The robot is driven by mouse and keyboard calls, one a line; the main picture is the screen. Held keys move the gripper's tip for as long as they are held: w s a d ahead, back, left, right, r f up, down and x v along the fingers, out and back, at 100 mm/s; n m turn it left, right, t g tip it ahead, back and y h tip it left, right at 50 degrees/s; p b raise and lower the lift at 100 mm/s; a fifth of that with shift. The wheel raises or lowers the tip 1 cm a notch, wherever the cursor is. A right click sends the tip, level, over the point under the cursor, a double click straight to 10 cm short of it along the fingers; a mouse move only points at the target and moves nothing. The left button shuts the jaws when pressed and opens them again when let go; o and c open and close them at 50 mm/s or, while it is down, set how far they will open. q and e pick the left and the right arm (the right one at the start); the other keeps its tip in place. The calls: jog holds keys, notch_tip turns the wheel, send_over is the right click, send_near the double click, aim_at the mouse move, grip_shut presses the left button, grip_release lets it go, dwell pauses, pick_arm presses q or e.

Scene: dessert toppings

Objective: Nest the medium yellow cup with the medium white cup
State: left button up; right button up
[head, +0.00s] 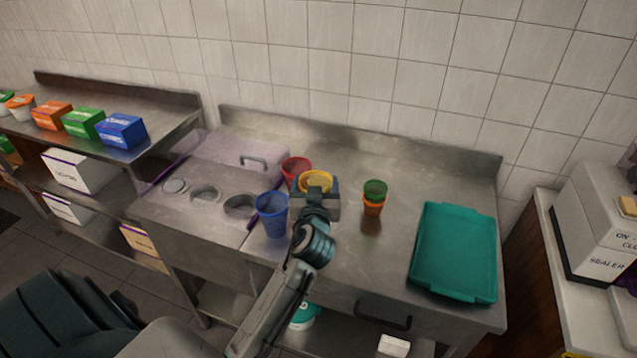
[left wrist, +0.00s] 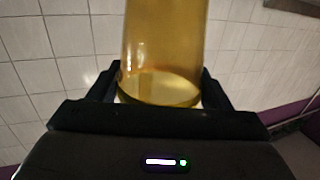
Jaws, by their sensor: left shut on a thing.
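The yellow cup (head: 316,179) is held between the fingers of my left gripper (head: 317,191), over the counter in the head view. In the left wrist view the yellow cup (left wrist: 163,50) looks translucent and stands between both dark fingers of the left gripper (left wrist: 160,88). A thin pale edge shows at its lower end; I cannot tell what it belongs to. I cannot make out a white cup in either view. The lower part of the yellow cup is hidden by the gripper in the head view. My right gripper is not in view.
A blue cup (head: 272,211) is left of the gripper and a red cup (head: 294,166) is behind it. A green cup (head: 375,187) sits on an orange cup (head: 373,207) to the right. A teal tray (head: 455,287) lies farther right, with clear counter between.

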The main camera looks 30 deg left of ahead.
pick_arm(q)
jog(key=shift+d, duration=0.1)
jog(key=shift+f, duration=0.1)
jog(key=shift+s+f+b, duration=0.2)
jog(key=shift+f+b, duration=0.25)
jog(key=shift+b, duration=0.05)
jog(key=shift+w+f+b, duration=0.15)
jog(key=shift+f+b, duration=0.7)
jog(key=shift+f, duration=0.5)
jog(key=shift+f+b, duration=0.9)
jog(key=shift+f, duration=0.45)
notch_tip(320, 180, down, 2)
jog(key=shift+f+b, duration=0.25)
jog(key=shift+b, duration=1)
jog(key=shift+f+b, duration=0.25)
jog(key=shift+b, duration=0.05)
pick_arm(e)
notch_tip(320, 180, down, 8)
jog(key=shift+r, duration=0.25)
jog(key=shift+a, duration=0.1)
